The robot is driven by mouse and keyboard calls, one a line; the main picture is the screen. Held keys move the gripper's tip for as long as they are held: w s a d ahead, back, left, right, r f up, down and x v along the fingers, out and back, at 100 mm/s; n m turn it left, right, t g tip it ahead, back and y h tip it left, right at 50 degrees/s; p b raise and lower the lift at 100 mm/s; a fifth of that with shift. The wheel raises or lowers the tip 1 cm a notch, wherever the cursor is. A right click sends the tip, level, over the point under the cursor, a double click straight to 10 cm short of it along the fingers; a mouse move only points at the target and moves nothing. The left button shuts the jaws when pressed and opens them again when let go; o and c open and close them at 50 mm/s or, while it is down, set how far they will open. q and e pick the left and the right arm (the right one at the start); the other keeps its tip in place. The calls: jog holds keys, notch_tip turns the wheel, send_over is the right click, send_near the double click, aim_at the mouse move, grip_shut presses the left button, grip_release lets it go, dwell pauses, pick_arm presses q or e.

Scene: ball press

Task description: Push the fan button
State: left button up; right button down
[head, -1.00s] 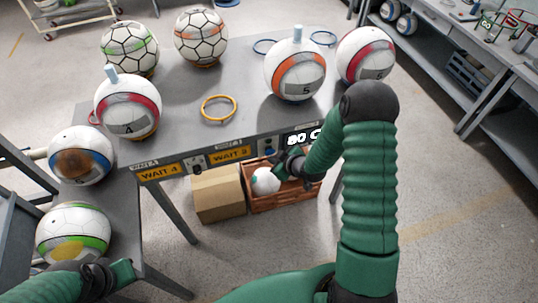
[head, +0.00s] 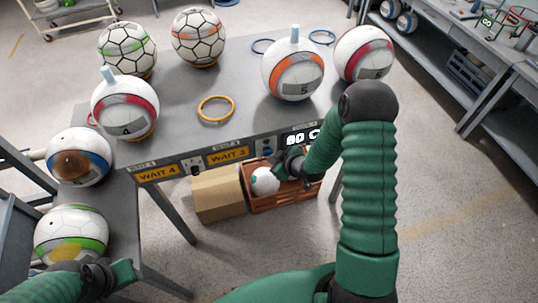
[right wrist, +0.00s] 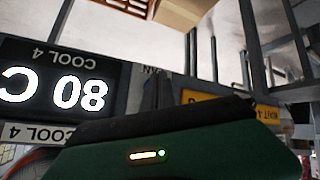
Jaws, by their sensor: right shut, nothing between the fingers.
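A small control panel (head: 266,148) with a dark round part and a blue part is on the table's front edge, beside the lit "80 C" display (head: 300,137). My right gripper (head: 280,170) is shut and empty, just below and in front of that panel. Its dark fingers (right wrist: 157,92) stand beside the label in the wrist view. The button itself cannot be made out there. My left gripper (head: 108,272) is at lower left; its jaws are unclear.
Several balls stand on the table (head: 185,130), with a yellow ring (head: 216,109) between them. Yellow "WAIT" signs (head: 228,155) line its front edge. A cardboard box (head: 218,193) and a brown crate (head: 285,200) holding a white ball (head: 264,181) sit below.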

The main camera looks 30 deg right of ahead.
jog(key=shift+w+a+r, duration=0.25)
jog(key=shift+w+a, duration=0.05)
jog(key=shift+w, duration=0.1)
jog(key=shift+s+d+f, duration=0.15)
jog(key=shift+s+d, duration=0.05)
jog(key=shift+s, duration=0.25)
jog(key=s+a, duration=0.1)
jog(key=s, duration=0.5)
jog(key=shift+a, duration=0.25)
jog(key=shift+d, duration=0.1)
